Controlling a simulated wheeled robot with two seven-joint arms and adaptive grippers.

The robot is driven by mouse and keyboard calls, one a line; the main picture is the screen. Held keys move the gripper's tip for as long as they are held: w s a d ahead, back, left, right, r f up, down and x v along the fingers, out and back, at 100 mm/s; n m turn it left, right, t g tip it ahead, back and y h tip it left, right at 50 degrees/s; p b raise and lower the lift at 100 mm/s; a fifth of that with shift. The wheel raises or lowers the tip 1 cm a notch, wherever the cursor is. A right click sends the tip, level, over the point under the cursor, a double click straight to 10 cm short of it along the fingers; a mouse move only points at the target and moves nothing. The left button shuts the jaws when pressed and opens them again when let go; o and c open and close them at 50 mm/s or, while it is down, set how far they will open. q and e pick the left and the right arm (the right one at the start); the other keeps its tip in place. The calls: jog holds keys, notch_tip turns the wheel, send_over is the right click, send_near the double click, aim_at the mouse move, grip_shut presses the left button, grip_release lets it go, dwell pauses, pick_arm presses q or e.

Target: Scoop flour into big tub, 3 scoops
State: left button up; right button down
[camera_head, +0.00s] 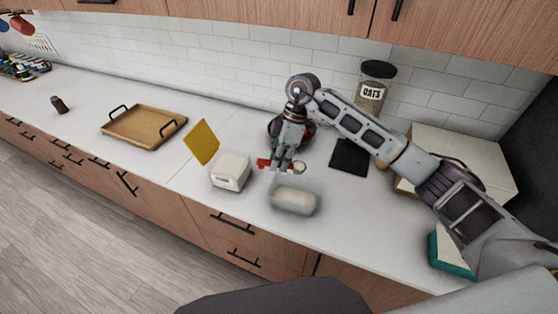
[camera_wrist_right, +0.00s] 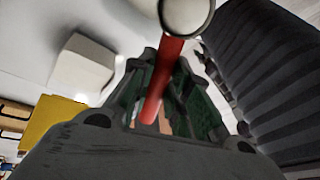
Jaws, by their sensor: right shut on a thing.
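My right gripper (camera_head: 283,157) is shut on the red handle of a scoop, above the counter and just behind a clear tub. The red handle (camera_wrist_right: 165,75) runs between the fingers in the wrist view. The scoop's round bowl (camera_head: 299,168) points right in the head view; the bowl (camera_wrist_right: 187,14) looks pale inside, but I cannot tell whether it holds flour. The clear tub (camera_head: 296,198) has white content that looks like flour. A white tub (camera_head: 230,172) stands to its left; its inside is not clear. My left gripper is not in view.
A wooden tray (camera_head: 144,127) lies farther left. An oats jar (camera_head: 372,90) stands by the wall, and a dark square (camera_head: 349,157) lies before it. The counter's front left is clear.

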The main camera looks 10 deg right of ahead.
aim_at(298, 167)
jog(key=shift+f, duration=0.15)
jog(key=shift+d+f+y+b, duration=0.15)
jog(key=shift+d+y+b, duration=0.1)
jog(key=shift+y+b, duration=0.35)
jog(key=shift+d+f+y+b, duration=0.35)
jog(key=shift+y+b, duration=0.45)
jog(key=shift+b, duration=1.15)
jog(key=d+y+b, duration=0.1)
jog(key=d+y, duration=0.1)
jog(key=y, duration=0.1)
jog(key=shift+s+d+r+n+b, duration=0.1)
jog(key=shift+s+r+n+b, duration=0.1)
jog(key=shift+n+b, duration=0.15)
jog(key=shift+d+r+n+y+b, duration=0.2)
jog(key=shift+d+y+b, duration=0.6)
jog(key=shift+y, duration=0.5)
jog(key=shift+d+r+n+y+b, duration=0.15)
jog(key=shift+d+y+b, duration=0.55)
jog(key=shift+y, duration=0.6)
jog(key=shift+s+d+r+y, duration=0.1)
jog(key=shift+d+r+y, duration=0.1)
jog(key=shift+y, duration=0.2)
